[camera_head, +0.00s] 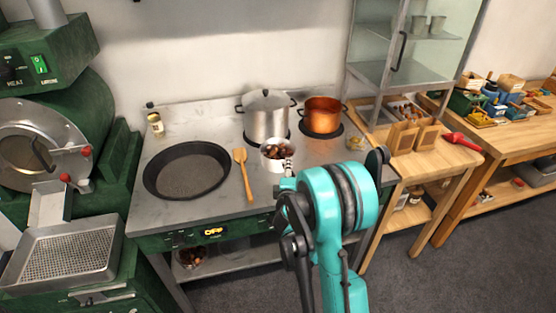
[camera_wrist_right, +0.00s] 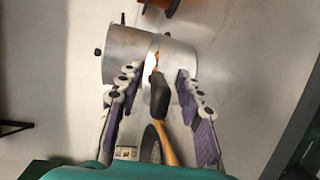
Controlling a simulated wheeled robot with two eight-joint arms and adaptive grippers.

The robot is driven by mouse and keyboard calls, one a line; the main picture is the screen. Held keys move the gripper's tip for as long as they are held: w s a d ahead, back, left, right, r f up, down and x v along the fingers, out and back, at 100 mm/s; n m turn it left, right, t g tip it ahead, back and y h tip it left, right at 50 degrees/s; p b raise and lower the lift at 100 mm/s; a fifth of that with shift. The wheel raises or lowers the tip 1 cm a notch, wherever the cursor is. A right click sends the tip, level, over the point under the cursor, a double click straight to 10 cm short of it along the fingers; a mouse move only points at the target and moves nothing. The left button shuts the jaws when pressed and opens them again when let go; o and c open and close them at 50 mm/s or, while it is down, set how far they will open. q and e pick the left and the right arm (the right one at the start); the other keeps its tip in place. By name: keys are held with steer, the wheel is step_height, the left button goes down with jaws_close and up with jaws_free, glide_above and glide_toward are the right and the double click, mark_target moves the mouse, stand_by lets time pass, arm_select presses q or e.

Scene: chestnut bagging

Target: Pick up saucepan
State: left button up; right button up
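A small pale saucepan (camera_head: 274,155) with brown chestnuts in it stands near the front middle of the steel stove top. My right gripper, on the teal arm, reaches over the stove's front edge; a light-and-dark finger shows beside the saucepan, and the arm hides the rest. In the right wrist view my right gripper (camera_wrist_right: 160,108) is open, its purple-padded fingers apart on either side of a black handle-like part (camera_wrist_right: 158,95). I cannot tell whether either finger touches it. My left gripper is not in view.
A lidded steel pot (camera_head: 267,116) and a copper pot (camera_head: 322,115) stand behind the saucepan. A wooden spoon (camera_head: 244,175) and a wide black pan (camera_head: 187,170) lie to its left. A wooden table (camera_head: 455,160) is on the right, green machinery (camera_head: 85,110) on the left.

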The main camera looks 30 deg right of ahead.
steer(key=shift+w+d+f, duration=0.1)
steer(key=shift+w+d, duration=0.25)
steer(key=shift+w, duration=0.2)
jaws_close()
